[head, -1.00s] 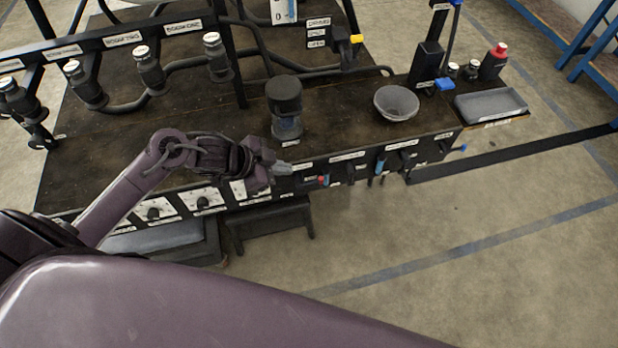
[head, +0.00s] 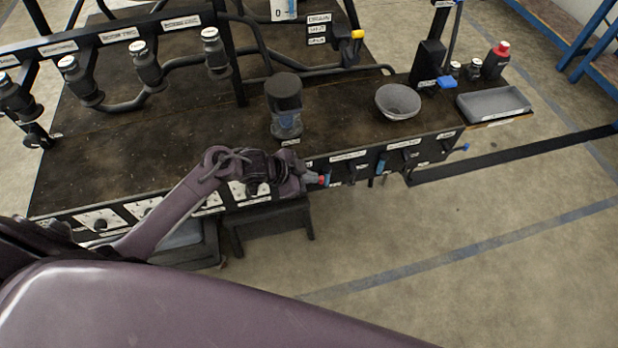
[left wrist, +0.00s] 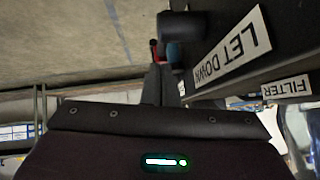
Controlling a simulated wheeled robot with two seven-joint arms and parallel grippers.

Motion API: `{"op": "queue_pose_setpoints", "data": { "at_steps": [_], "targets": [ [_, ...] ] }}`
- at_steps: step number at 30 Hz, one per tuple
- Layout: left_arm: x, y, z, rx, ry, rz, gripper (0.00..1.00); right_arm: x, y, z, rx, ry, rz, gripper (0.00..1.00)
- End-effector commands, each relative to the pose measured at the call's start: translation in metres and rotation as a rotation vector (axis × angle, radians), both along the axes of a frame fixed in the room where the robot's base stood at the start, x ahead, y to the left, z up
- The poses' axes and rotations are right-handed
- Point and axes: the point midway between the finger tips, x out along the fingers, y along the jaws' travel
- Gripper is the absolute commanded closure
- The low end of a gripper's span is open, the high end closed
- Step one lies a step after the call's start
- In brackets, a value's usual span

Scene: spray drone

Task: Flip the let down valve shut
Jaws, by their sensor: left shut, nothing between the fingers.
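The let down valve (head: 326,178) is on the bench's front panel, small in the head view with a red part and a blue part. In the left wrist view a dark valve body (left wrist: 180,27) sticks out beside the "LET DOWN" label (left wrist: 232,47), with a red tip (left wrist: 154,48) at its side. My left gripper (head: 314,178) is shut and empty, its fingertips right at the valve. In the left wrist view the fingertips (left wrist: 158,68) are just below the red part; I cannot tell whether they touch. My right gripper is not in view.
More labelled valves with hanging handles (head: 380,165) line the panel to the right. A clear canister with a dark lid (head: 286,95), a grey bowl (head: 398,101) and a grey tray (head: 494,104) stand on the bench.

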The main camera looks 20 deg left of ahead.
Motion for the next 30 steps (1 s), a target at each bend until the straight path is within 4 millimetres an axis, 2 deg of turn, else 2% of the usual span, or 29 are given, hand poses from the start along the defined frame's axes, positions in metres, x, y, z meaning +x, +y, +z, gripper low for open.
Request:
{"op": "queue_pose_setpoints", "data": {
  "at_steps": [5,19,24,30],
  "targets": [
    [0.002,0.001,-0.008,-0.001,-0.001,0.0,1.0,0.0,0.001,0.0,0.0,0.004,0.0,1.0],
    [0.002,0.001,-0.007,0.013,0.007,0.0,1.0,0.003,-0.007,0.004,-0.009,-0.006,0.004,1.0],
    [0.003,0.0,-0.008,0.044,0.029,0.0,1.0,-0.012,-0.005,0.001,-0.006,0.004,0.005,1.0],
    [0.003,-0.001,-0.009,0.066,0.044,-0.001,1.0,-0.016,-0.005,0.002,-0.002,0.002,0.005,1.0]
  ]
}}
